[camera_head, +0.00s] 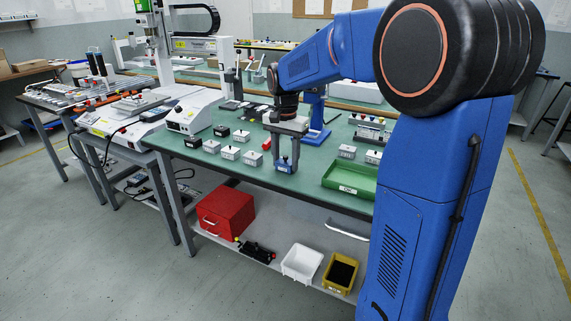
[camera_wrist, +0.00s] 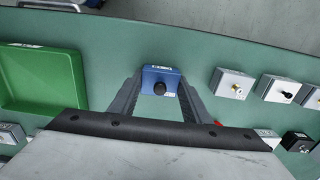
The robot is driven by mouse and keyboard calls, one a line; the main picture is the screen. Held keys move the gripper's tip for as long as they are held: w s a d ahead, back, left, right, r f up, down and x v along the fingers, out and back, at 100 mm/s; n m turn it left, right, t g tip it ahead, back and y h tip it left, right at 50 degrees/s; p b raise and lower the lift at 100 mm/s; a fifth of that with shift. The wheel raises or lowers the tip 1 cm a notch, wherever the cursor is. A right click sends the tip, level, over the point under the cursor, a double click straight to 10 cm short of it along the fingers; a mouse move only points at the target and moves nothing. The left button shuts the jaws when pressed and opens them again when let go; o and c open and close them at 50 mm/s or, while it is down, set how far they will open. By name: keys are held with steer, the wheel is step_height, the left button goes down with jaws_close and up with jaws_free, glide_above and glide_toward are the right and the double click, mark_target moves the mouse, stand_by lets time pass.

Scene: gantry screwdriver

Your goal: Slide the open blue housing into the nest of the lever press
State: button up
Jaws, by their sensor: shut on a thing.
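A small blue housing (camera_head: 284,166) with a dark round knob or opening on its near face is held at the front of the green bench. In the wrist view the blue housing (camera_wrist: 168,73) sits between the two fingers. My gripper (camera_head: 286,157) points down and is shut on its sides; it also shows in the wrist view (camera_wrist: 159,84). In the head view I cannot tell whether the housing touches the bench top. A blue stand (camera_head: 315,113) with a flat base, apparently the lever press, stands behind and right of my gripper. Its nest cannot be made out, and my arm partly covers it.
Several white and black boxes (camera_head: 229,153) stand left of my gripper. A red piece (camera_head: 266,144) lies close by. A green tray (camera_head: 351,190) is to the right, with small white boxes (camera_head: 347,151) behind it. A white device (camera_head: 188,116) occupies the bench's left end.

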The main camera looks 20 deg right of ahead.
step_height(320, 180, up, 13)
steer(key=shift+f, duration=0.2)
stand_by(0.7)
steer(key=shift+a, duration=0.1)
